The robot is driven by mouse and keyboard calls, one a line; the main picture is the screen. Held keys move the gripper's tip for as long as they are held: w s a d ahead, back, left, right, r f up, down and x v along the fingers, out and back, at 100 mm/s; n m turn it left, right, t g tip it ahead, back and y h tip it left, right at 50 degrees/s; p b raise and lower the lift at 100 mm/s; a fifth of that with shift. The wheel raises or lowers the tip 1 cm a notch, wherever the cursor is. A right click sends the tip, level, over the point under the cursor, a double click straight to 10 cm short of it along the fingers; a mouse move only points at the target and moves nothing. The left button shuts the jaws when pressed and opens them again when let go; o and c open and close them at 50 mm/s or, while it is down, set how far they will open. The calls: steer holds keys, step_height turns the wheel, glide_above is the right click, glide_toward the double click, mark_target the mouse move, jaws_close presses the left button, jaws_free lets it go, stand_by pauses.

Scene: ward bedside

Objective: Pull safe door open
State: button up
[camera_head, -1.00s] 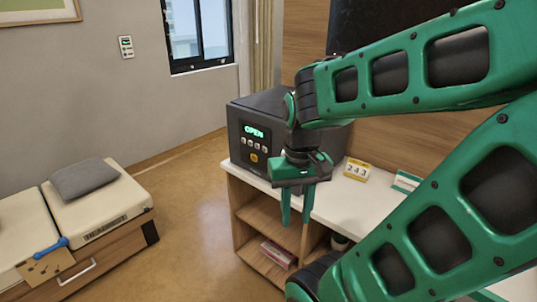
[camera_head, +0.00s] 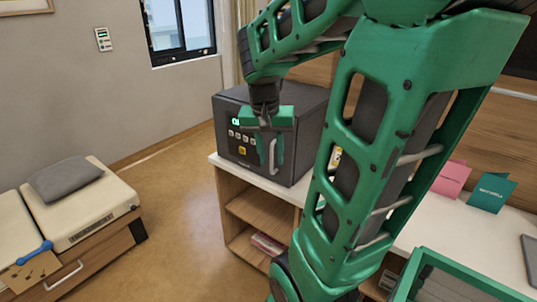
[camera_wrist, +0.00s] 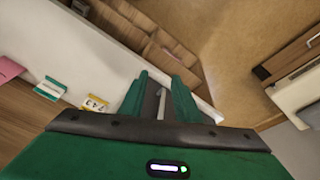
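The dark safe (camera_head: 303,130) stands on the white top of a wooden cabinet. Its front door (camera_head: 229,152) looks closed, with a green-lit display (camera_head: 236,121) partly covered by my gripper, and several buttons below it. My gripper (camera_head: 271,168) points down at the right part of the safe's front. Its green fingers are apart. A pale upright handle (camera_head: 272,154) shows between them, and it also shows between the fingers in the wrist view (camera_wrist: 162,104). I cannot tell whether either finger touches it.
A bed or bench (camera_head: 95,205) with a grey pillow stands at the left, with open floor (camera_head: 170,215) between. Pink (camera_head: 451,178) and green (camera_head: 491,192) cards stand on the counter. A green-rimmed tray (camera_head: 455,270) is at the lower right.

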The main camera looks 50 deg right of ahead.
steer(key=w+d+r+m+h, duration=0.1)
steer(key=w+d+m, duration=0.2)
steer(key=w+d, duration=0.45)
glide_above(271, 171)
steer(key=shift+m, duration=0.3)
steer(key=f, duration=0.9)
steer(key=shift+w+d+f, duration=0.2)
steer(key=shift+d+f, duration=0.15)
steer(key=shift+f, duration=0.05)
jaws_close()
